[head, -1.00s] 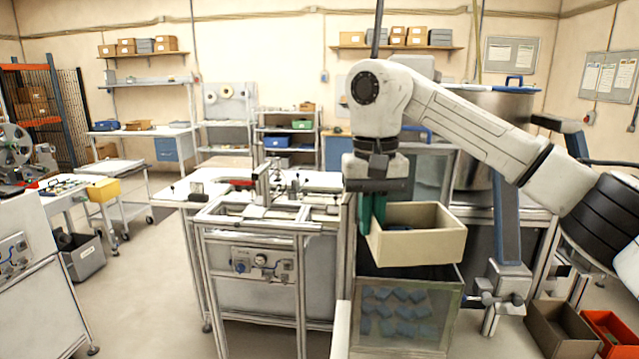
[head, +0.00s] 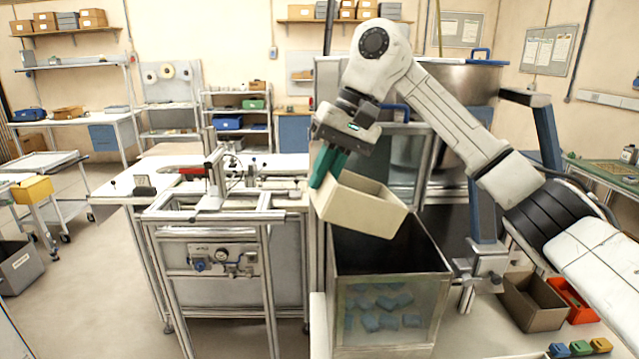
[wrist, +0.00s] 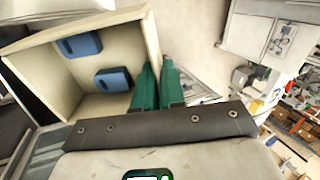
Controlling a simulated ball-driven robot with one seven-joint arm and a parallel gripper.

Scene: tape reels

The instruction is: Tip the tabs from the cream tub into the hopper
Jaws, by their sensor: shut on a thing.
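The cream tub (head: 362,213) is tilted above the open top of the clear-fronted hopper (head: 440,262). My gripper (head: 325,168) has its green fingers shut on the tub's left wall. In the wrist view the fingers (wrist: 155,85) grip the wall of the tub (wrist: 35,65), and two blue tabs (wrist: 82,45) (wrist: 113,80) show inside it. Several blue tabs (head: 375,305) lie in the lower part of the hopper, seen through its front. The tub's inside is mostly hidden in the head view.
A metal-framed bench (head: 222,262) stands just left of the hopper. A brown bin (head: 533,300) and an orange bin (head: 570,298) sit to its right, with small coloured blocks (head: 580,347) in front. A large steel vessel (head: 455,85) stands behind my arm.

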